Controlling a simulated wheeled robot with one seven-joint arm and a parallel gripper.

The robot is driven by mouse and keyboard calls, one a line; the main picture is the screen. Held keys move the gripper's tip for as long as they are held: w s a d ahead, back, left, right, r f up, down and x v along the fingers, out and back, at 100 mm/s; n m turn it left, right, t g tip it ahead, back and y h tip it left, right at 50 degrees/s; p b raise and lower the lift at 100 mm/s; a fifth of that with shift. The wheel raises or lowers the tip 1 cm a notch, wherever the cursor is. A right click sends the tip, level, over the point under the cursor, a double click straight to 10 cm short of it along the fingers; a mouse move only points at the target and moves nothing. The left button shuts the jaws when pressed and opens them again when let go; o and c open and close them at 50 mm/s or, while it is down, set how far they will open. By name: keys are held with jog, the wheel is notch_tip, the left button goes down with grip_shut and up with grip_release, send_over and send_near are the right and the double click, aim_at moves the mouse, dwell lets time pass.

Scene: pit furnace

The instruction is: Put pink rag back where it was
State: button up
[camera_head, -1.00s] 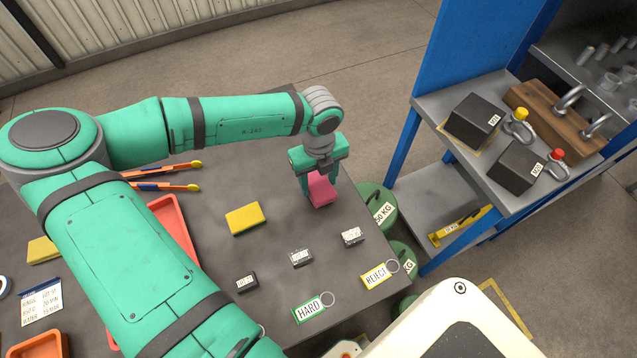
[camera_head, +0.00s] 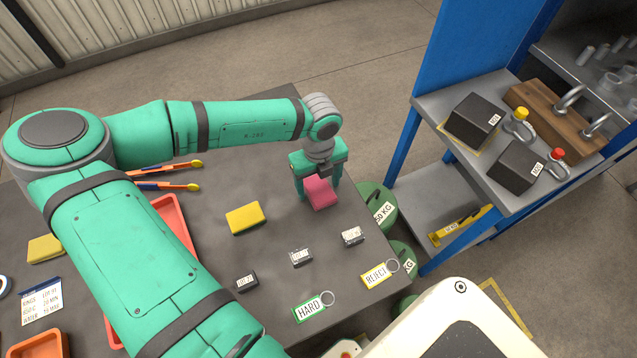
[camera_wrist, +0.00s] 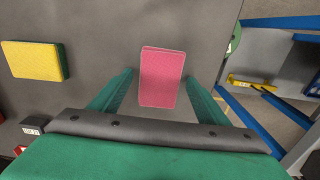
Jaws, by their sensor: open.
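The pink rag (camera_head: 320,193) is a folded pink block lying on the dark table (camera_head: 205,240) near its far right corner. My gripper (camera_head: 319,192) is above it, pointing down, with a finger on either side. In the wrist view the pink rag (camera_wrist: 162,77) lies between and ahead of the two green fingers (camera_wrist: 160,90), with gaps on both sides. The gripper is open and holds nothing.
A yellow sponge-like block (camera_head: 245,217) lies left of the rag. Small labelled blocks (camera_head: 301,257), a HARD tag (camera_head: 309,308) and a REJECT tag (camera_head: 376,276) lie nearer. Green weights (camera_head: 377,208) stand beside the table's right edge.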

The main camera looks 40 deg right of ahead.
aim_at(318, 188)
notch_tip(318, 188, up, 12)
dwell(0.5)
dwell(0.5)
